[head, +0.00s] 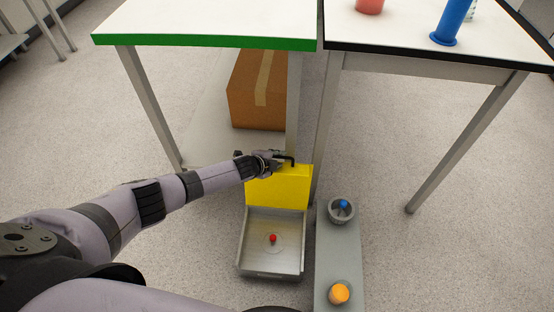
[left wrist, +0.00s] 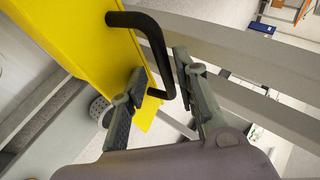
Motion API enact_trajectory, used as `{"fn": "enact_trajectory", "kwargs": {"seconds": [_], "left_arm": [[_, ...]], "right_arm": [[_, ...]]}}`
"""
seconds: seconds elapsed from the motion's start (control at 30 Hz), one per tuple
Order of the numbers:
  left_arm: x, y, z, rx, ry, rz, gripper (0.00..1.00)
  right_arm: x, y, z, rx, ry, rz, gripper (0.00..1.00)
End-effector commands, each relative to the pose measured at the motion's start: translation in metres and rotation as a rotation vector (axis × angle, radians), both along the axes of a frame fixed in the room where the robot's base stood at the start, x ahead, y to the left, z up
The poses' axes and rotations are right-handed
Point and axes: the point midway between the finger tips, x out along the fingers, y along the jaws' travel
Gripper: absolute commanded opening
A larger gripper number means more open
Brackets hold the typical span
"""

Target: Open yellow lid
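The yellow lid (head: 278,187) stands raised, roughly upright, at the back of a grey open box (head: 272,274). In the left wrist view the lid (left wrist: 92,38) fills the upper left, with its black handle (left wrist: 157,48) on its face. My left gripper (head: 285,161) is at the lid's top edge by the handle. In the left wrist view its fingers (left wrist: 160,64) are apart, one on each side of the handle bar, with gaps showing, so it is open. Inside the box a red knob (head: 272,238) sits on a pale round base. My right gripper is out of view.
Right of the box, a narrow grey bench (head: 339,256) bears a grey cup with a blue item (head: 343,203) and an orange-topped container (head: 339,293). Behind stand a green-edged table (head: 205,25) and a black-edged table (head: 400,30). A cardboard box (head: 257,90) sits underneath.

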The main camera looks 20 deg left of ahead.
Motion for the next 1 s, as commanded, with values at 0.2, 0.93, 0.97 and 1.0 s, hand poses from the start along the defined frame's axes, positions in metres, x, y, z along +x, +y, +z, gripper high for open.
{"fn": "enact_trajectory", "kwargs": {"seconds": [0.2,0.93,0.97,1.0], "left_arm": [[-0.002,0.000,-0.002,0.002,0.004,0.000,0.30],[-0.055,0.016,0.042,0.000,0.003,-0.001,0.30],[-0.058,0.017,0.045,0.001,0.003,0.000,0.30],[-0.062,0.019,0.049,0.001,0.002,0.000,0.30]], "right_arm": [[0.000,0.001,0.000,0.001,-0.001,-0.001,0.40],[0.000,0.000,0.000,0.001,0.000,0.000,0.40],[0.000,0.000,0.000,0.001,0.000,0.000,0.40],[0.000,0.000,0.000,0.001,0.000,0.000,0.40]]}}
